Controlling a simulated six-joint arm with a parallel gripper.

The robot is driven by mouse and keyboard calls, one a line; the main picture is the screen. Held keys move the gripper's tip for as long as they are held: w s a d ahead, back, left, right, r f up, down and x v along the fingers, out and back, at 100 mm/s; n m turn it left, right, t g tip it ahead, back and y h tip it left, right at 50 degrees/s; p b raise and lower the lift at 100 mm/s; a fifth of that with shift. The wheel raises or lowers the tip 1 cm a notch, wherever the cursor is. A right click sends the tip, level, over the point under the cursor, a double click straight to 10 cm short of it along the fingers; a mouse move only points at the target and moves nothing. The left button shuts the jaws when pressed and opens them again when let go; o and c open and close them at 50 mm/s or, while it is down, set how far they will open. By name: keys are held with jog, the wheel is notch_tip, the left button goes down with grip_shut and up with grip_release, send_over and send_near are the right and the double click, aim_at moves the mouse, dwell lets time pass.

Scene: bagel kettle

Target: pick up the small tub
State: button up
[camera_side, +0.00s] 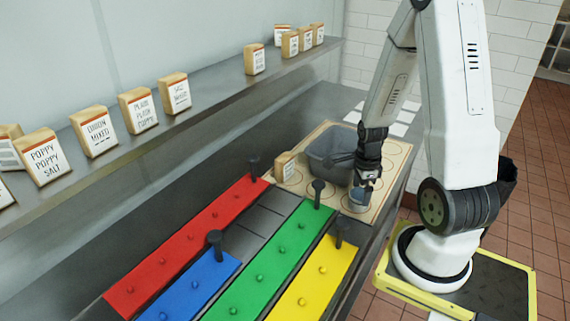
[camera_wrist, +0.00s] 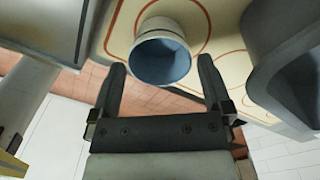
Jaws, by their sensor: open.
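The small tub (camera_wrist: 163,36) is a pale round cup with a blue inside, seen in the wrist view just beyond my open fingers. In the side view the small tub (camera_side: 358,199) stands on the tan board (camera_side: 371,213) near its front edge. My gripper (camera_side: 366,178) hangs right above or beside it, pointing down. In the wrist view my gripper (camera_wrist: 162,82) has its two fingers spread, with the tub centred in the gap ahead. Nothing is held. I cannot tell whether a finger touches the tub.
A large grey bin (camera_side: 326,160) stands on the board close to my gripper, and shows in the wrist view (camera_wrist: 289,62). A small labelled block (camera_side: 285,167) is left of it. Red (camera_side: 190,247), blue, green and yellow strips with dark pegs lie to the left. A shelf holds labelled blocks.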

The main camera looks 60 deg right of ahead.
jog(key=shift+f, duration=1.5)
jog(key=c, duration=1)
jog(key=shift+o, duration=0.2)
jog(key=shift+r, duration=0.15)
notch_tip(320, 180, up, 10)
